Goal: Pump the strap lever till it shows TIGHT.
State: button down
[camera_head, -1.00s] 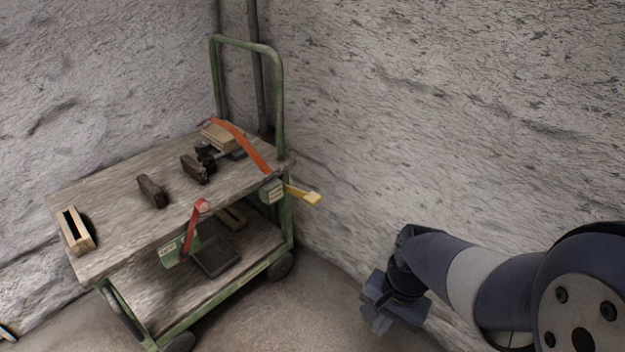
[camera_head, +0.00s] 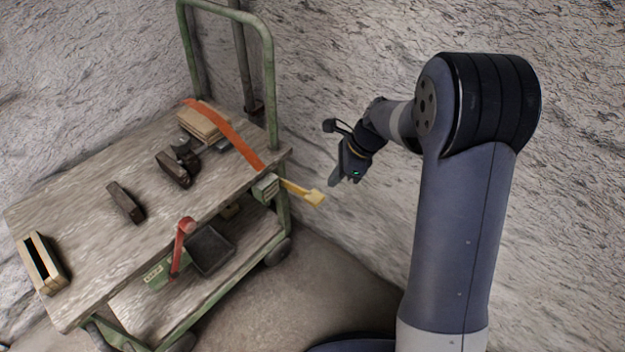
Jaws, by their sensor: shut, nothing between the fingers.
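An orange strap (camera_head: 228,135) runs from that box across wooden blocks (camera_head: 203,122) on the cart top. A small label shows on the box, but its words are too small to read. My gripper (camera_head: 334,182) is shut and empty, fingers pointing down, just right of and slightly above the lever's end. It looks apart from the lever, though the depth gap is hard to judge.
The green cart (camera_head: 90,235) has a wooden top with a clamp (camera_head: 175,167), a dark block (camera_head: 126,202) and a slotted wooden box (camera_head: 42,262). A red lever (camera_head: 181,247) hangs on its front side. Rough walls stand close behind. Floor is free right of the cart.

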aim_at(323, 196)
jog(key=shift+w+a+m, duration=0.2)
jog(key=shift+w+m, duration=0.1)
jog(key=shift+w, duration=0.35)
jog(key=shift+f, duration=0.15)
jog(key=b+x, duration=0.5)
jog(key=shift+a+f+b, duration=0.15)
jog(key=shift+f+b, duration=0.25)
jog(key=shift+a+f+b, duration=0.3)
jog(key=shift+f+b, duration=0.05)
jog(key=shift+b, duration=0.05)
jog(key=shift+f+b, duration=0.9)
jog(key=shift+f, duration=1.35)
jog(key=shift+r, duration=0.1)
